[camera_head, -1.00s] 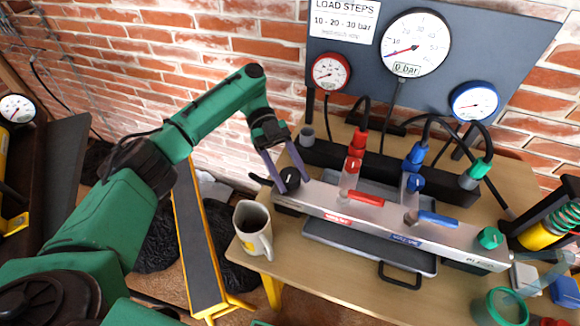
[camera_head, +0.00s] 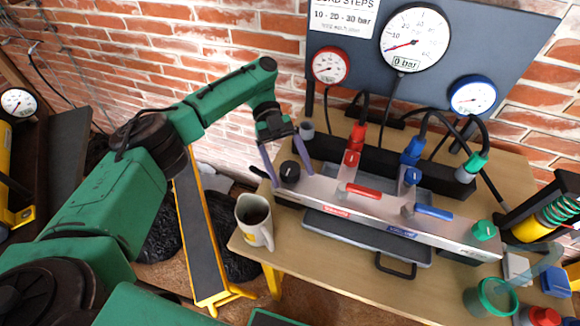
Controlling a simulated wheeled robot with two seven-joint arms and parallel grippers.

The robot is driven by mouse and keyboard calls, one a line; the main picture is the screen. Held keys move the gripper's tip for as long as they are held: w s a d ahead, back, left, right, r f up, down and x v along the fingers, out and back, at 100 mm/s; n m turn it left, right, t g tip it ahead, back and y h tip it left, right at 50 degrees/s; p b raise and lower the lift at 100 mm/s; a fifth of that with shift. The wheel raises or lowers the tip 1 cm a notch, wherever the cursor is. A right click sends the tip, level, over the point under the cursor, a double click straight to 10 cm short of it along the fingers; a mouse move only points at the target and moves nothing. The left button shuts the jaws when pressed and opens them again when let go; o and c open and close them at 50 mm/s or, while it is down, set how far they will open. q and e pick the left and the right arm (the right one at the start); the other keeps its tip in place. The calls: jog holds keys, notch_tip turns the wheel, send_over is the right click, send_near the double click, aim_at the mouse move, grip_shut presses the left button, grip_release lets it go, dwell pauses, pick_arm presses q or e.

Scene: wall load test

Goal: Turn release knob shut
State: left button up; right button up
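A black round knob (camera_head: 289,171) sits on the left end of the grey metal manifold (camera_head: 330,205); I take it for the release knob, though I read no label on it. My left gripper (camera_head: 292,178) is open, pointing down, with one purple finger on each side of the black knob. Gaps show between the fingers and the knob, so I see no firm grip. A green knob (camera_head: 484,230) sits at the manifold's right end, far from the gripper. My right gripper is not in view.
Red (camera_head: 364,191) and blue (camera_head: 434,212) levers stick out from the manifold. A beige mug (camera_head: 252,222) stands close to its left end. Hoses rise behind it to the gauge panel (camera_head: 345,85). A green cup (camera_head: 492,297) stands at the front right.

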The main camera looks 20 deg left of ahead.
pick_arm(q)
jog(key=shift+r, duration=0.1)
notch_tip(320, 180, up, 10)
jog(key=shift+f+p, duration=0.15)
jog(key=shift+p, duration=1.1)
notch_tip(320, 180, up, 10)
jog(key=p, duration=0.7)
send_over(290, 168)
jog(key=shift+b, duration=0.3)
